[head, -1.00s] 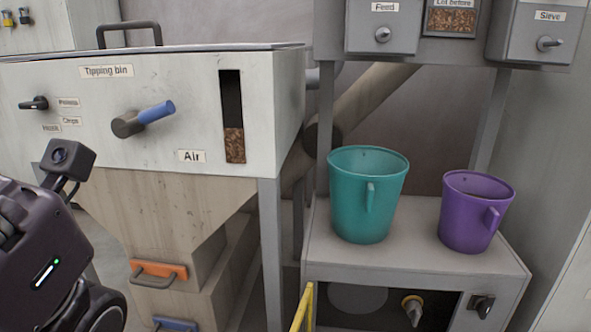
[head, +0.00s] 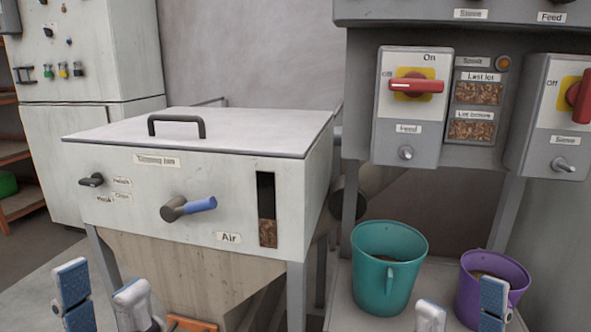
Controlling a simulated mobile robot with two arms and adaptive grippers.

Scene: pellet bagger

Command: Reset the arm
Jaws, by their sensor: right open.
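My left gripper (head: 105,302) shows at the bottom left, in front of the tipping bin. Its two fingers point up and stand apart with nothing between them. My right gripper (head: 463,312) shows at the bottom right, in front of the two buckets. Its fingers also point up and are apart, with no held thing visible. The wrists and most of both arms are below the picture's edge.
The tipping bin (head: 140,204) has a closed lid (head: 235,135) and a blue-ended lever (head: 190,208). A teal bucket (head: 383,290) and a purple bucket (head: 475,295) stand on a bench under the switch panel (head: 478,140). The red Feed switch (head: 416,86) is horizontal.

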